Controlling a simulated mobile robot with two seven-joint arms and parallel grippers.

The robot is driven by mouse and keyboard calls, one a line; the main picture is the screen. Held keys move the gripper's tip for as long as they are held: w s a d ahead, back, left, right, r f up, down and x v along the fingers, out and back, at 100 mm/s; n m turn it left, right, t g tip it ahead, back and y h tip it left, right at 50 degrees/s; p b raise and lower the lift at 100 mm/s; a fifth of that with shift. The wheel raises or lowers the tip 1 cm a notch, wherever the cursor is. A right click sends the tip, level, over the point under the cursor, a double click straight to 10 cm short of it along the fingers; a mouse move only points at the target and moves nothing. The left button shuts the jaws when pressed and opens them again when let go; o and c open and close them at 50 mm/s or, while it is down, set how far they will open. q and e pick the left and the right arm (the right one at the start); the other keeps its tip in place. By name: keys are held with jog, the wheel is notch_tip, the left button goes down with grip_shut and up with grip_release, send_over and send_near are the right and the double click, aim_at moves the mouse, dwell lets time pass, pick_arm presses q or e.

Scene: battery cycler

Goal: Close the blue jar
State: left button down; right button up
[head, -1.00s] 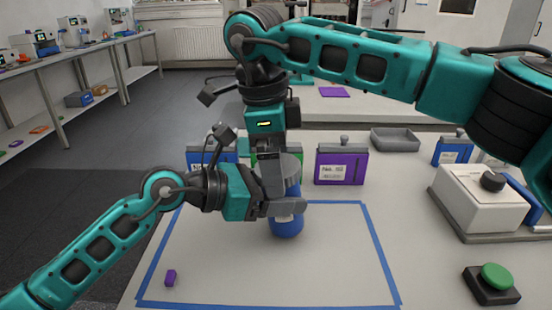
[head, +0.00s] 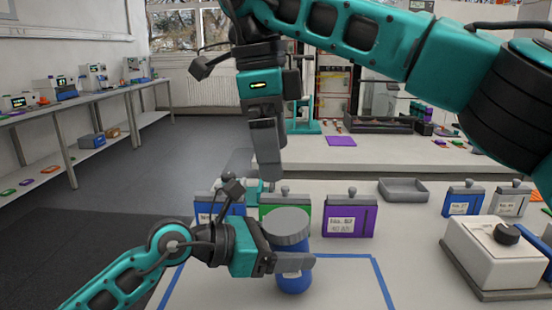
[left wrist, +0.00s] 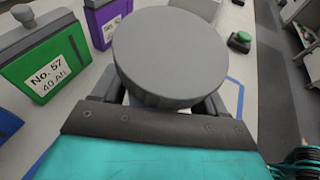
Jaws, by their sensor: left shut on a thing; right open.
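The blue jar (head: 293,281) stands upright on the table with a wide grey lid (head: 288,222) on its top. The lid looks level, but I cannot tell whether it is screwed tight. My left gripper (head: 292,263) is shut around the jar's body below the lid and hides part of it. In the left wrist view the lid (left wrist: 168,55) covers the jar almost wholly. My right gripper (head: 268,160) is open and empty, above the lid and apart from it, pointing down.
Blue (head: 210,211), green (head: 272,204) and purple (head: 349,217) labelled battery cases stand behind the jar. A grey tray (head: 403,191) lies behind them. A white device with a black knob (head: 491,257) is at the right. Blue tape (head: 380,284) marks the area around the jar.

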pick_arm(q)
grip_release()
jog(key=shift+a, duration=0.1)
jog(key=b+v, duration=0.1)
jog(key=v, duration=1.1)
jog(key=shift+s+a+r, duration=0.2)
jog(key=shift+s+a, duration=0.05)
